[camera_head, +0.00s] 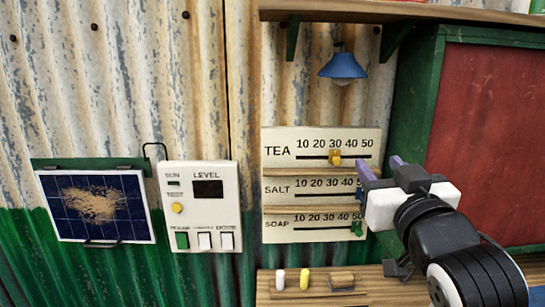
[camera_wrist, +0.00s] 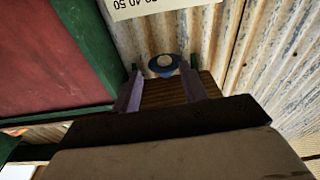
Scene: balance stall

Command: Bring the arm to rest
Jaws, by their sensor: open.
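My gripper (camera_head: 378,166) is at the right of the head view, in front of the right end of the slider boards. Its two purple fingers are apart with nothing between them. The wrist view also shows the open fingers (camera_wrist: 161,80), with the blue lamp beyond them. My arm's black and white links reach in from the lower right. The tea board (camera_head: 283,135) has a yellow slider (camera_head: 335,158) near 30. The salt board (camera_head: 285,186) has a blue slider near 50, partly hidden by a finger. The soap board (camera_head: 285,236) has a green slider (camera_head: 357,228) near 50.
A red panel in a green frame (camera_head: 428,90) stands close right of my gripper. A blue lamp (camera_head: 343,66) hangs under a wooden shelf (camera_head: 400,12). A switch box (camera_head: 199,207) and a sandy solar panel (camera_head: 97,205) are left. A wooden ledge (camera_head: 385,292) holds small pieces below.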

